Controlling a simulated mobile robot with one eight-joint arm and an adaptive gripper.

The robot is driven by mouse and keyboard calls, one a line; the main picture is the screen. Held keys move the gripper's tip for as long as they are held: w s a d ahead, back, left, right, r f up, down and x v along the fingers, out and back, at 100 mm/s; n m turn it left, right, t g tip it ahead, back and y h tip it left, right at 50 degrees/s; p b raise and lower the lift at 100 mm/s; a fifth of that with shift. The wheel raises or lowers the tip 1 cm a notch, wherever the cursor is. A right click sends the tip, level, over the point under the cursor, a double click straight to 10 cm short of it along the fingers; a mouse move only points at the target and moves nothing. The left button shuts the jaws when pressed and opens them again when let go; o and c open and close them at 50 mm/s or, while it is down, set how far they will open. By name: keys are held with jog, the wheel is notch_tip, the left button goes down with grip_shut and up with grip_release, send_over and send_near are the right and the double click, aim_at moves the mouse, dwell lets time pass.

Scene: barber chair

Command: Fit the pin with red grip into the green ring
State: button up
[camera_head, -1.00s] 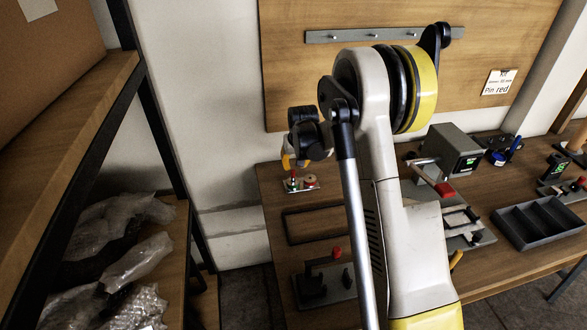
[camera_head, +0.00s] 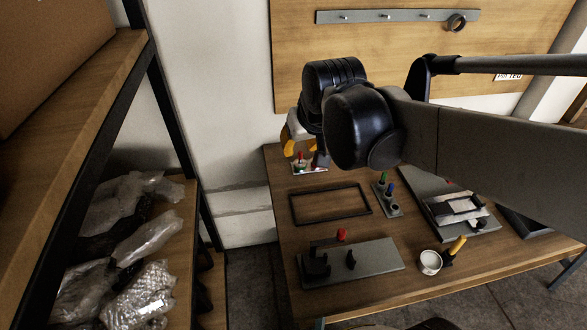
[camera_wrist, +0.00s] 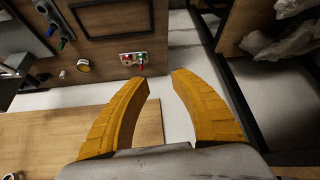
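A small light plate (camera_head: 316,169) lies at the table's back left corner, just below my gripper (camera_head: 300,148) in the head view. A pin with a red grip (camera_head: 300,156) stands upright at it, with a green ring (camera_head: 301,168) at its foot. I cannot tell whether the pin sits in the ring or only overlaps it in view. In the wrist view the plate (camera_wrist: 126,58), the red grip (camera_wrist: 140,66) and the green part show small, beyond my fingertips (camera_wrist: 161,77). My yellow fingers are spread apart, with nothing between them.
An empty dark frame (camera_head: 330,203) lies in front of the plate. A grey fixture with a red knob (camera_head: 342,235), a holder with green and blue grips (camera_head: 388,196) and a white cup (camera_head: 430,262) stand nearby. A shelf with plastic-wrapped items (camera_head: 130,235) is at the left.

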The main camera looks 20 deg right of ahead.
jog(key=s+a+f+t, duration=0.1)
jog(key=s+a+f, duration=0.1)
jog(key=s, duration=1)
jog(key=shift+s+a+n, duration=0.15)
jog(key=shift+a+n, duration=0.25)
jog(key=shift+a, duration=0.25)
